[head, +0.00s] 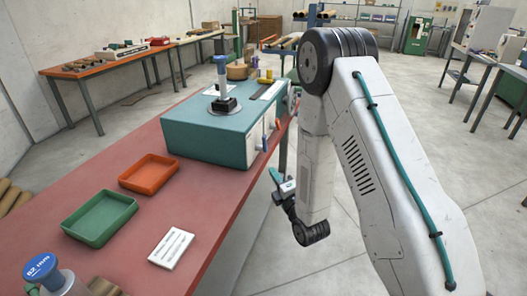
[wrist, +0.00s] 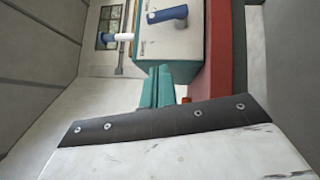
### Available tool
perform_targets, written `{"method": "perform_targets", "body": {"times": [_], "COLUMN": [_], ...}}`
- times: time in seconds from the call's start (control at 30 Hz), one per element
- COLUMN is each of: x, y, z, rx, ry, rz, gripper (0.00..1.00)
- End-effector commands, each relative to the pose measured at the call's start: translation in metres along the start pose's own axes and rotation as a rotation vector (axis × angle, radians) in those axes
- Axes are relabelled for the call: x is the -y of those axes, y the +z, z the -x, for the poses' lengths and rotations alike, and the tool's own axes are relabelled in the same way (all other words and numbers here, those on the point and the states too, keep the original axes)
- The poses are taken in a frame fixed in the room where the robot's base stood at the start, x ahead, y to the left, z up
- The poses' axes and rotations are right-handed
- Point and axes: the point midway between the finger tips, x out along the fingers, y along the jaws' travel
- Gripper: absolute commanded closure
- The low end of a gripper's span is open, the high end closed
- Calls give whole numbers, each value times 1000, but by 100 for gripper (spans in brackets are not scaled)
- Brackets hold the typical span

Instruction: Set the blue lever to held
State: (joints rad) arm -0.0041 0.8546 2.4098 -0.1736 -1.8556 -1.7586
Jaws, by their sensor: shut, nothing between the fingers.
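The teal winder box (head: 210,135) stands on the red bench, with a pale front panel on its right side. A small blue lever (head: 265,144) sticks out from that panel. A blue lever (wrist: 167,15) also shows large at the top of the wrist view, on the machine's pale face, its end pointing left. My gripper (head: 274,176) is off the bench's right edge, below and in front of the panel. Its teal fingers (wrist: 157,88) are shut and empty, apart from the lever in the wrist view. The lever's marked positions are too small to read.
The red bench (head: 190,195) carries a green tray (head: 101,217), an orange tray (head: 149,174), a white card (head: 171,247) and a blue-topped post (head: 42,268). A blue-capped spindle (head: 222,75) stands on the box. The floor right of the bench is open.

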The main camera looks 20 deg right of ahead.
Motion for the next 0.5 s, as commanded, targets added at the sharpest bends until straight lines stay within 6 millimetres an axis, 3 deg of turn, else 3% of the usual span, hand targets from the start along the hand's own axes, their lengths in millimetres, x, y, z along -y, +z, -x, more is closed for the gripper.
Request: {"method": "perform_targets", "body": {"times": [0.17,0.5], "x": [0,-1], "y": [1,2], "z": [-14,-84], "rx": [1,2], "ry": [3,4], "rz": [0,0], "gripper": [100,100]}}
